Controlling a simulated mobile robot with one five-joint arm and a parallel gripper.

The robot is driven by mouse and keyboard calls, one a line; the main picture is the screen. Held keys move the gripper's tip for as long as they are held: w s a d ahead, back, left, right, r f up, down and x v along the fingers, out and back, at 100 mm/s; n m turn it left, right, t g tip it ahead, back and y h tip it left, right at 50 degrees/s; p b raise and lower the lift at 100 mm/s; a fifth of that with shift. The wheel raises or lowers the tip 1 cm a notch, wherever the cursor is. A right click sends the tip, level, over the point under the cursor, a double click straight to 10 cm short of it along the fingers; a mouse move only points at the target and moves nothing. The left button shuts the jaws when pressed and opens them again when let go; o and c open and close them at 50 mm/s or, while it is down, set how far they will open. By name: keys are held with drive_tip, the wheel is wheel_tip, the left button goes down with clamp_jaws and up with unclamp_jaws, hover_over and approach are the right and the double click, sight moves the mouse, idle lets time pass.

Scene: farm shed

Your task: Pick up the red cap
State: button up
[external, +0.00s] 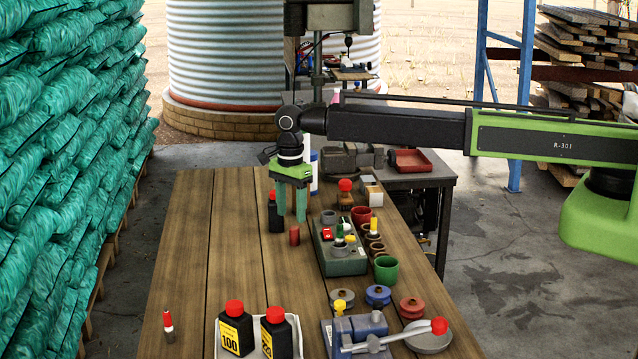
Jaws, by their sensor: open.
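My gripper (291,217) points down over the far middle of the wooden table, its two green fingers apart with nothing visible between them. A small dull red cylinder (294,236), possibly the red cap, stands on the table just below and in front of the fingertips. A black bottle (275,216) with a red top stands just left of the gripper, partly behind the left finger. Two black bottles with bright red caps (235,307) (275,314) stand in a white tray (255,356) at the near edge. I cannot tell which red piece is meant.
A grey-green box (345,263) with small coloured parts stands right of the gripper, beside several cups and a green cup (386,269). A blue-grey clamp (357,328) with a red knob is near right. The table's left middle is clear.

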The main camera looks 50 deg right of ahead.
sight(294, 227)
drive_tip(key=f+b, duration=0.1)
drive_tip(key=f, duration=0.1)
drive_tip(key=f+b, duration=0.4)
drive_tip(key=shift+s+d+f, duration=0.25)
drive_tip(key=shift+f, duration=0.05)
drive_tip(key=shift+r, duration=0.2)
clamp_jaws()
